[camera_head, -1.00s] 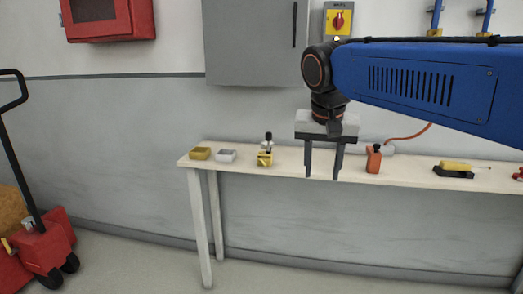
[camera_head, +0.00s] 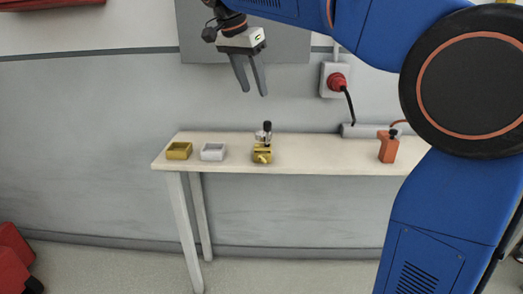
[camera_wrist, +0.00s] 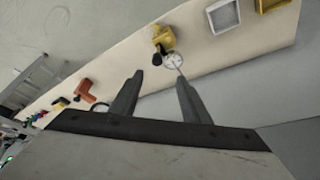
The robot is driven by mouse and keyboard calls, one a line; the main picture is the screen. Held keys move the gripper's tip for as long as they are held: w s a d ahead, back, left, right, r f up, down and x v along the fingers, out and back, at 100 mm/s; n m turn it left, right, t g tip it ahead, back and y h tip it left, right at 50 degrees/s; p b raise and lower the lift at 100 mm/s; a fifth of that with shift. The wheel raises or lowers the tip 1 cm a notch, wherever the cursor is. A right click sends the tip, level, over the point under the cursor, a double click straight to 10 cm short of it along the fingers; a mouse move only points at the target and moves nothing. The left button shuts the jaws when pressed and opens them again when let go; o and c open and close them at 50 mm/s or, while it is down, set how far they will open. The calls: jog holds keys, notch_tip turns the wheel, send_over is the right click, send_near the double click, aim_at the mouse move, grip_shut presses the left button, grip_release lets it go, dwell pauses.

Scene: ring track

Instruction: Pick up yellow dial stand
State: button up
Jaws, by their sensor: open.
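The yellow dial stand (camera_head: 262,153) stands upright on the narrow wooden table (camera_head: 325,153), with a dark knob on top. In the wrist view the stand (camera_wrist: 163,37) shows with its round white dial (camera_wrist: 173,61), beyond my fingertips and roughly between their lines. My gripper (camera_head: 253,93) is open and empty, in the air above the table and slightly left of the stand in the head view. Its two dark fingers also show in the wrist view (camera_wrist: 160,78). They are apart from the stand.
A yellow tray (camera_head: 179,151) and a grey-white tray (camera_head: 212,152) sit left of the stand. A grey wall cabinet (camera_head: 285,48) and a red-plugged socket (camera_head: 336,80) are behind. The tabletop between stand and orange item is clear.

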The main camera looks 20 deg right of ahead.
aim_at(266, 122)
jog(key=x, duration=0.9)
jog(key=shift+d+f, duration=0.1)
jog(key=x, duration=0.4)
jog(key=shift+s+d, duration=0.2)
jog(key=shift+s, duration=0.1)
jog(key=shift+x, duration=0.8)
grip_shut()
